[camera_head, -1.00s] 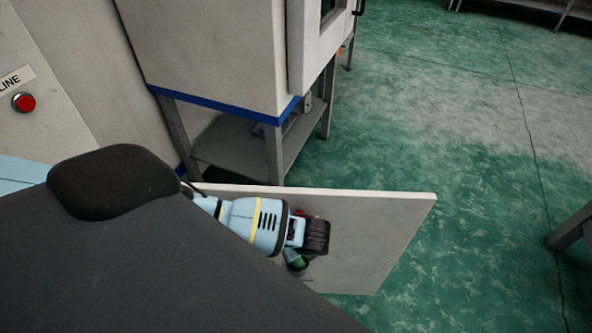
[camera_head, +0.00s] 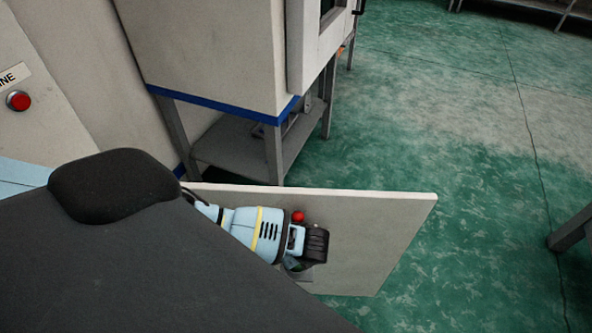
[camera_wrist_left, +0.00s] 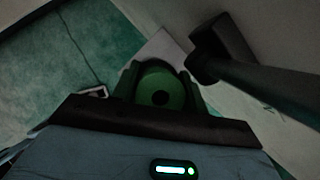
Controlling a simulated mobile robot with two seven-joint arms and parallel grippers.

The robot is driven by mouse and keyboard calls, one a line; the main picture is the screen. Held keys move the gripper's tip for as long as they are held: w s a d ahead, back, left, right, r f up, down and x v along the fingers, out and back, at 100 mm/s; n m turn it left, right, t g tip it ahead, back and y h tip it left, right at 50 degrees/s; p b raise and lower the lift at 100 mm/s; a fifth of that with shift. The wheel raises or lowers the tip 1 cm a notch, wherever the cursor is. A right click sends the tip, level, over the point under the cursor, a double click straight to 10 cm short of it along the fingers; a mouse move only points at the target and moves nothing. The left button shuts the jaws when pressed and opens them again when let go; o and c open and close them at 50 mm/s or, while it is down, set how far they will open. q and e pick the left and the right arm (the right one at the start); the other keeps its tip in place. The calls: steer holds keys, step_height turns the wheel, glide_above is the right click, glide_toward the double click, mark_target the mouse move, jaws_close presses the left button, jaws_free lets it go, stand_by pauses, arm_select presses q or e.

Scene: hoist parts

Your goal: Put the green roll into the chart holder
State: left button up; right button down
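The green roll (camera_wrist_left: 160,88) shows end-on in the left wrist view, with a dark hole in its middle. It sits between the fingers of my left gripper (camera_wrist_left: 159,82), which appear shut on it. In the head view my left gripper (camera_head: 303,262) is close in front of a pale upright panel (camera_head: 375,230); the roll there is mostly hidden behind the wrist. A small grey piece (camera_head: 302,276) on the panel just below the gripper may be the chart holder; it is mostly covered. I cannot tell whether the roll touches it. My right gripper is out of view.
A red button (camera_head: 297,216) is on the panel just above my left wrist. A dark bar-like thing (camera_wrist_left: 220,55) stands close right of the gripper in the wrist view. A cabinet (camera_head: 215,50) on a grey stand is behind.

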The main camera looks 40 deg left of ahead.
arm_select(q)
steer(key=o, duration=0.4)
steer(key=shift+r, duration=0.3)
steer(key=shift+p+v, duration=1.35)
steer(key=shift+v, duration=5)
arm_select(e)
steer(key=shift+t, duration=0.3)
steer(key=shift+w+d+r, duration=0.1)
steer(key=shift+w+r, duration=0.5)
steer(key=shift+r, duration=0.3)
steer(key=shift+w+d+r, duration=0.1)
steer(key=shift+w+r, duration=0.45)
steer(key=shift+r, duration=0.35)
